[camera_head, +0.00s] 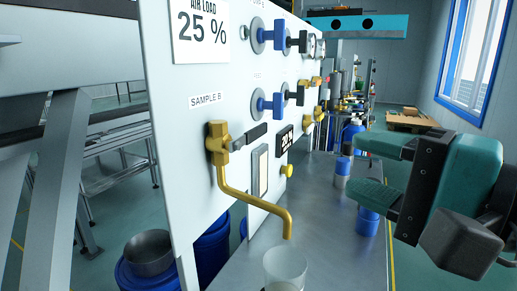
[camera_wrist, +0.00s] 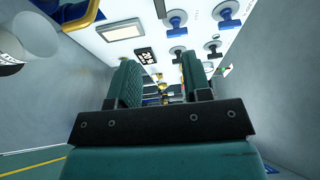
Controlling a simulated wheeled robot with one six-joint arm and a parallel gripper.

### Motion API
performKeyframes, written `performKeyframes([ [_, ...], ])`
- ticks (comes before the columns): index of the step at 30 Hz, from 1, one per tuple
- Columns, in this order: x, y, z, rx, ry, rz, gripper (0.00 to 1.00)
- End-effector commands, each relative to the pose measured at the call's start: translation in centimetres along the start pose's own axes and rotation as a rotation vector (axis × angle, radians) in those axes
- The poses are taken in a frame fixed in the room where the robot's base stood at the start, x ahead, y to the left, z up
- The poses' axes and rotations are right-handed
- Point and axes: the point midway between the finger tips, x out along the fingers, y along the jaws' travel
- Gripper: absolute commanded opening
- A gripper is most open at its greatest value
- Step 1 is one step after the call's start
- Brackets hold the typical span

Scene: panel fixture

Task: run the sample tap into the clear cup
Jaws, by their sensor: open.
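The brass sample tap (camera_head: 217,142) is on the white panel under a "SAMPLE B" label. Its black lever (camera_head: 252,134) points right and slightly up. Its bent spout ends above the clear cup (camera_head: 285,267), which stands upright at the bottom edge of the head view. No stream shows at the spout. The cup (camera_wrist: 37,36) and part of the brass spout (camera_wrist: 88,17) also show at the upper left of the wrist view. My gripper (camera_head: 364,171) is open and empty, to the right of the tap and apart from the lever and cup. Its two fingers (camera_wrist: 160,80) are spread.
The panel also carries blue valve handles (camera_head: 270,103), a dark display (camera_head: 284,143) and a yellow knob (camera_head: 287,171). Blue-and-white containers (camera_head: 342,172) stand on the grey bench (camera_head: 325,240) beyond the cup. The bench between cup and gripper is mostly clear.

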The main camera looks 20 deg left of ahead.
Motion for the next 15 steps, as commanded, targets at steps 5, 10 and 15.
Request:
performKeyframes([
  [5, 1.9, -0.8, 0.1, 0.004, -0.004, 0.006, 0.45],
  [10, 3.5, -0.8, 0.1, 0.0, -0.011, 0.006, 0.45],
  [15, 4.8, -0.8, 0.1, -0.001, -0.009, 0.006, 0.45],
])
